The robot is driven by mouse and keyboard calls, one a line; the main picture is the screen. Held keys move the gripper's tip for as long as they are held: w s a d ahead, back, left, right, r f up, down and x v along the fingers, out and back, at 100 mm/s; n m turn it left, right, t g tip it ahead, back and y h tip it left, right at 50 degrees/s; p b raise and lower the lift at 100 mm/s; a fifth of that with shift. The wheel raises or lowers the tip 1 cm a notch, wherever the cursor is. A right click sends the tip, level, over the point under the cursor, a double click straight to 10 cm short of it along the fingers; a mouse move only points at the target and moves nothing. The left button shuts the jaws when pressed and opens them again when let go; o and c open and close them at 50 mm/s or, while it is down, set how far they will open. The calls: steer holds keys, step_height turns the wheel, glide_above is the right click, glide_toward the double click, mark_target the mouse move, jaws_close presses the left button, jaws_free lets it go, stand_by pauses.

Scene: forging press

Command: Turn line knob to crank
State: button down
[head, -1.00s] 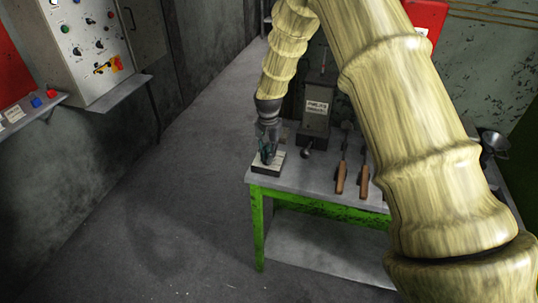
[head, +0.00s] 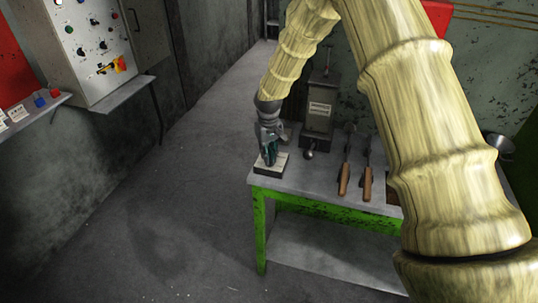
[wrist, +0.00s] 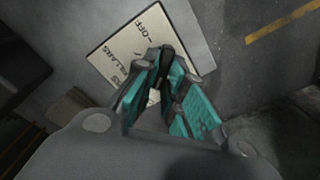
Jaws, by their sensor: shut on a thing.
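A small box with a pale label plate (head: 258,170) sits at the near left corner of the green-legged table. In the wrist view the plate (wrist: 118,48) carries the printed words "OFF" and "PILLARS"; other lettering is partly hidden. My gripper (head: 269,157) points down onto this plate. In the wrist view my gripper (wrist: 165,82) has its teal-padded fingers shut on a dark line knob (wrist: 155,82) at the plate's middle. The fingers hide most of the knob, so its exact pointing direction cannot be told.
Behind the gripper stands a grey metal box (head: 318,105) with a small label. Two wooden-handled tools (head: 344,180) lie to the right on the table (head: 310,182). A control cabinet (head: 95,45) hangs on the left wall. The floor left of the table is clear.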

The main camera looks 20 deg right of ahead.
steer(key=shift+w+r+n, duration=0.15)
steer(key=shift+n, duration=0.35)
steer(key=c, duration=1.5)
jaws_free()
step_height(320, 180, up, 12)
steer(key=shift+f, duration=0.1)
